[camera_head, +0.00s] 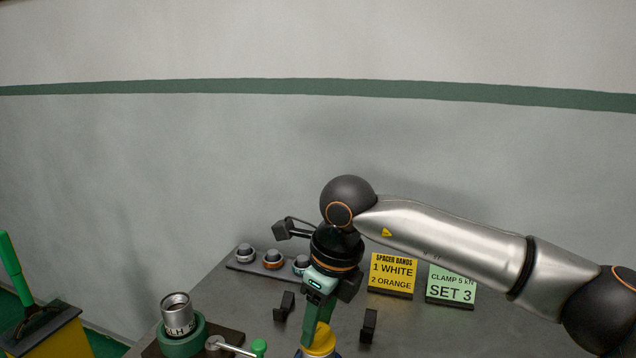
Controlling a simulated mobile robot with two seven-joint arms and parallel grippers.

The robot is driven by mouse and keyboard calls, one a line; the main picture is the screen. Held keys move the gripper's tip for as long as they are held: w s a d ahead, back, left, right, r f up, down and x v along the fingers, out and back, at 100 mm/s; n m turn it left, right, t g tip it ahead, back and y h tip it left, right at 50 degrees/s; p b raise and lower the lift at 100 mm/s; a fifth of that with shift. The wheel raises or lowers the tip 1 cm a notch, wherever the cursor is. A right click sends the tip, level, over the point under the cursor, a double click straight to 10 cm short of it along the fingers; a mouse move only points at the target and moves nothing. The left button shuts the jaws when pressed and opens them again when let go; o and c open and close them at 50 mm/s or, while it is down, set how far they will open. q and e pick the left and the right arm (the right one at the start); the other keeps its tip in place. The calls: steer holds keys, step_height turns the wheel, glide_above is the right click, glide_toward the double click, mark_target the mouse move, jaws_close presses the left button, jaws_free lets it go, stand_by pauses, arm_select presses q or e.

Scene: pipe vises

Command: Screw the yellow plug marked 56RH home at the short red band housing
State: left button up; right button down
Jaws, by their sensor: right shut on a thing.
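My right gripper (316,318) comes down from the arm at the right. It is shut on a yellow plug (320,342) at the bottom edge of the head view. The plug's lower part is cut off by the frame, and no 56RH mark can be read on it. I cannot tell whether the plug touches a housing. A metal pipe housing (177,306) with dark lettering ending in "LH" stands upright in a green vise (181,342) to the left. No red band shows. My left gripper is not in view.
A yellow spacer sign (391,272) and a green clamp sign (451,285) stand behind. A green-knobbed lever (235,346) lies left.

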steer(key=shift+f+m+b, duration=0.15)
steer(key=shift+m+b, duration=0.45)
steer(key=shift+m, duration=0.3)
steer(key=m+t+h+b, duration=0.1)
steer(key=m+b, duration=0.1)
steer(key=m, duration=0.3)
steer(key=c, duration=1)
jaws_free()
jaws_close()
steer(key=shift+s, duration=0.1)
